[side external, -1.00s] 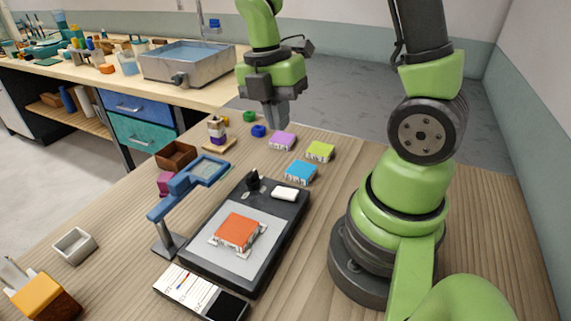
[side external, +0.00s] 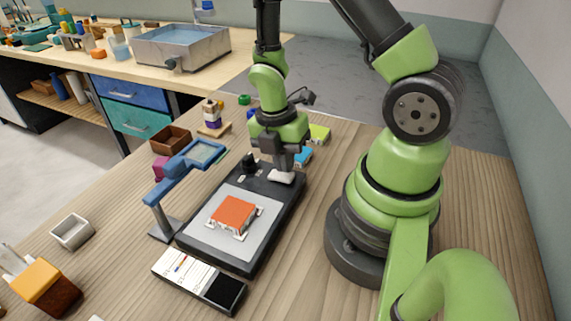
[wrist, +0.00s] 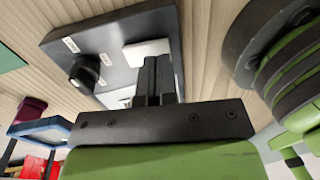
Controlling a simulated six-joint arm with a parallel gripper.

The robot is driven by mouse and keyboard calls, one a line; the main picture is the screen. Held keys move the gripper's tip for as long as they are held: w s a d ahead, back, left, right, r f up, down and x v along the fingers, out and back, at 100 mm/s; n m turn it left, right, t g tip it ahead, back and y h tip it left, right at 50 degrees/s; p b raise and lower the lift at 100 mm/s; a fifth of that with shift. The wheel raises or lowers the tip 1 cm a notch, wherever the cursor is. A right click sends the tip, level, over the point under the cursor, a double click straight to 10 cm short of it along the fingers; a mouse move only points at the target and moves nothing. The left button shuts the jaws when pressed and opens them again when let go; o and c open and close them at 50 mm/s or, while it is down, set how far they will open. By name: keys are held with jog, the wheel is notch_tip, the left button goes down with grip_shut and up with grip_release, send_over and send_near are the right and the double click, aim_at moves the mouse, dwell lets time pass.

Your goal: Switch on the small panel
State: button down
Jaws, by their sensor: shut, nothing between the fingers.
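The small panel (side external: 268,240) is a dark slab on the wooden table, with a pale grey plate (side external: 212,238) on its top. A white rocker switch (side external: 280,178) and a black knob (side external: 249,162) sit at its far end. My gripper (side external: 284,167) is shut and empty, with its fingers pointing down at the white switch. In the wrist view, the shut fingertips (wrist: 158,68) overlap the white switch (wrist: 146,49), and the knob (wrist: 84,73) is beside them. I cannot tell whether the fingers touch the switch. They hide part of it.
An orange block (side external: 234,214) lies on the pale plate. A blue magnifier stand (side external: 165,228) is left of the panel, and a white-and-black card (side external: 199,279) lies before it. Blue (side external: 304,156) and lime (side external: 319,134) blocks are behind my gripper.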

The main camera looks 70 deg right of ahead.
jog(key=shift+s+f, duration=0.1)
jog(key=shift+f, duration=0.6)
jog(key=shift+s+f, duration=0.1)
jog(key=shift+f, duration=0.05)
jog(key=shift+w+r, duration=0.25)
jog(key=shift+w, duration=0.6)
notch_tip(320, 180, up, 14)
jog(key=w, duration=0.2)
